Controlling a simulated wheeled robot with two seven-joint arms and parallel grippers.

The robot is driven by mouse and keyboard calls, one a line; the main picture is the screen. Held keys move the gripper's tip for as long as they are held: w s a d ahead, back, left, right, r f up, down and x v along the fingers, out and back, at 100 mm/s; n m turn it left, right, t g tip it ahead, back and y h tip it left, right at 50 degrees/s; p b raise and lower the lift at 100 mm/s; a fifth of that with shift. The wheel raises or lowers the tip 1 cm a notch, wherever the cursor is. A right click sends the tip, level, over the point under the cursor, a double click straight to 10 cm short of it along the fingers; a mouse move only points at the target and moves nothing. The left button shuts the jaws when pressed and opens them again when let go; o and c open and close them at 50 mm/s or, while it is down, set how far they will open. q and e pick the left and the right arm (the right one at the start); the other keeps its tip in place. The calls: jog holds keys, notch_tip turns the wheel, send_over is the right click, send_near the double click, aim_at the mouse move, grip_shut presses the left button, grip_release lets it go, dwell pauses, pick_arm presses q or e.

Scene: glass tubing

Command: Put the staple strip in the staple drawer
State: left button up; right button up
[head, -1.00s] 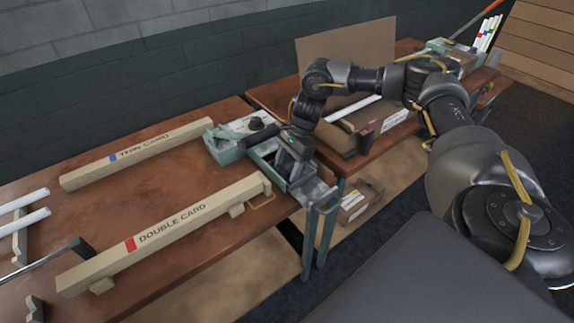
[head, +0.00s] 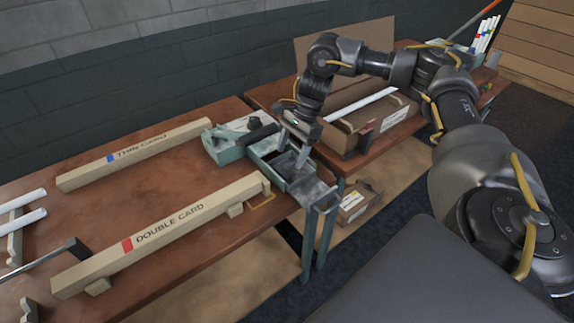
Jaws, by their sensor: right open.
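The staple drawer (head: 267,154) is an open grey-green metal tray, pulled out from the stapler unit (head: 227,153) at the right end of the near table. My right gripper (head: 292,150) is open, just above the drawer with its fingers pointing down. I cannot make out a staple strip for certain; the drawer's dark inside is partly hidden by the fingers. My left gripper does not show.
Two long wooden rails, THIN CARD (head: 135,155) and DOUBLE CARD (head: 165,228), lie on the near table. A cardboard tray with a white tube (head: 362,104) stands on the far table. A small carton (head: 354,202) sits below.

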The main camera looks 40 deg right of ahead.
jog(key=v, duration=0.6)
jog(key=shift+r, duration=0.35)
jog(key=shift+s+d+f, duration=0.1)
jog(key=shift+d, duration=0.05)
